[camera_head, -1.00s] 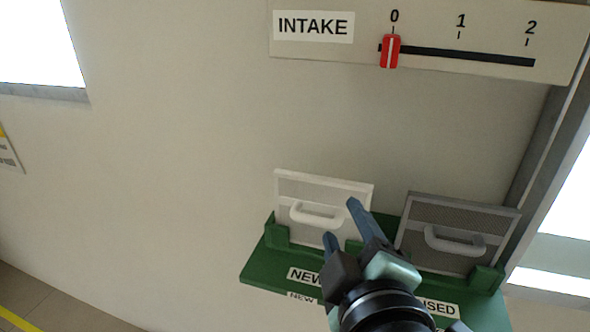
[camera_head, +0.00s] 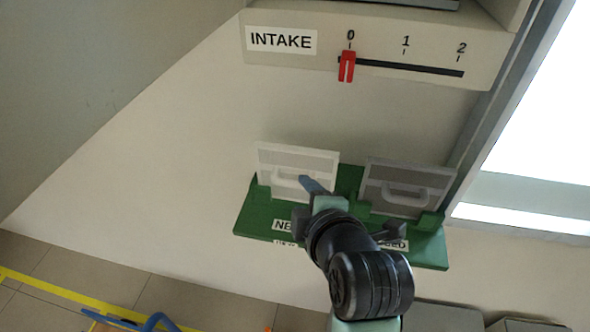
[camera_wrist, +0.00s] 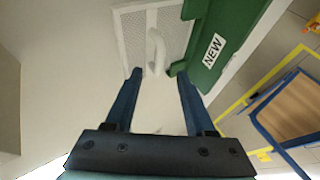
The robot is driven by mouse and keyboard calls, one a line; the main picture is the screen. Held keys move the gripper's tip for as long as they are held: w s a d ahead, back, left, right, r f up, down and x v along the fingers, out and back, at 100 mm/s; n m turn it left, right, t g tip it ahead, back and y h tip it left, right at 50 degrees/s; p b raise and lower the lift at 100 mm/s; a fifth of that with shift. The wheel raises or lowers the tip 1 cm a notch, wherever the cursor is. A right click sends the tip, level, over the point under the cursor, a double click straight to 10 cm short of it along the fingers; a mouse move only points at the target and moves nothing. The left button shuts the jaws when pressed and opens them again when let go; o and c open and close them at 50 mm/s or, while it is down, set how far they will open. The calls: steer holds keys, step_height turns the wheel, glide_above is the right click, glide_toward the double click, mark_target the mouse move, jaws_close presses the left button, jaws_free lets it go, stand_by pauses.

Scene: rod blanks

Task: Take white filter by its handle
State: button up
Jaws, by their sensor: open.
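The white filter (camera_head: 325,160) stands upright in the left slot of a green rack (camera_head: 262,222), above the label that begins "NE". Its light arched handle (camera_head: 288,181) faces me. In the wrist view the white filter (camera_wrist: 133,30) is at the top, with its handle (camera_wrist: 156,50) beyond and between my fingertips. My gripper (camera_wrist: 158,73) is open and empty, close in front of the handle and apart from it. In the head view my gripper (camera_head: 305,190) covers part of the filter's lower right, and my wrist hides part of the rack.
A grey filter (camera_head: 408,180) stands in the rack's right slot, just beside my gripper. Above is the INTAKE panel (camera_head: 280,40) with a red slider (camera_head: 347,66) at 0. A blue-framed object (camera_wrist: 275,110) is at the right in the wrist view. The wall left of the rack is clear.

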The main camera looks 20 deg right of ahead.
mark_target(298, 186)
steer(key=shift+d+p+x, duration=0.15)
steer(key=shift+p+x, duration=0.6)
steer(key=shift+x, duration=0.55)
steer(key=shift+d+p+x, duration=0.1)
steer(key=shift+p+x, duration=0.6)
steer(key=shift+x, duration=0.55)
steer(key=shift+w+f, duration=0.3)
steer(key=shift+w, duration=0.1)
steer(key=shift+c, duration=0.3)
jaws_close()
